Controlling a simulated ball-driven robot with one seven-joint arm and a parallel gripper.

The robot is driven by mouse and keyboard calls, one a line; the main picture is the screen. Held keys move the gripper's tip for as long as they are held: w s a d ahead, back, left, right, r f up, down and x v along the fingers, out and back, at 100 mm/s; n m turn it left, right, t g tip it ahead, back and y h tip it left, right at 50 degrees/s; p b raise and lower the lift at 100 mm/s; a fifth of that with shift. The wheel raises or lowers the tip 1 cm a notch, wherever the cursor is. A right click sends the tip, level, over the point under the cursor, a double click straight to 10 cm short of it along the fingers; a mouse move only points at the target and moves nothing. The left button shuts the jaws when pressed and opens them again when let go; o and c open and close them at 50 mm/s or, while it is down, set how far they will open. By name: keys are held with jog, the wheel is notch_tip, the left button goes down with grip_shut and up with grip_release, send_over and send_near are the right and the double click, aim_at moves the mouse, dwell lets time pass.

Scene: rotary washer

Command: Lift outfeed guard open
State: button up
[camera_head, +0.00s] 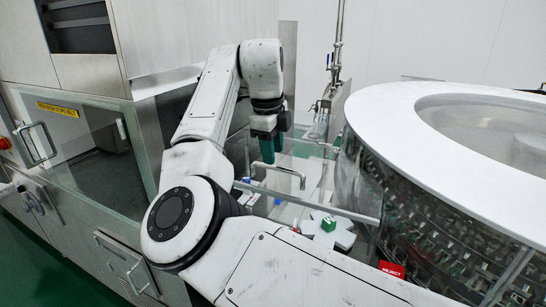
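A clear guard panel with a bent metal bar handle (283,171) is in the middle of the head view, between the steel cabinet and the round washer. I take it as the outfeed guard; it looks lowered, but its edges are hard to make out. My gripper (268,152) points down with teal fingers just above and left of the handle in the picture. Nothing shows clearly between the fingers. Whether they touch the bar or how far apart they are is not clear. My white arm hides part of the panel's left side.
The round washer with a white rim (385,115) fills the right. A white star wheel (345,239) with a green block (328,224) lies below the handle, near a red REJECT label (392,269). A steel cabinet with a glass door handle (37,146) stands left.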

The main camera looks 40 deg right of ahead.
aim_at(274, 167)
jog(key=shift+w+d+f, duration=0.1)
jog(key=shift+d+f, duration=0.1)
jog(key=shift+f, duration=0.75)
jog(key=shift+d+f, duration=0.15)
jog(key=shift+f, duration=0.75)
jog(key=shift+c, duration=0.3)
grip_shut()
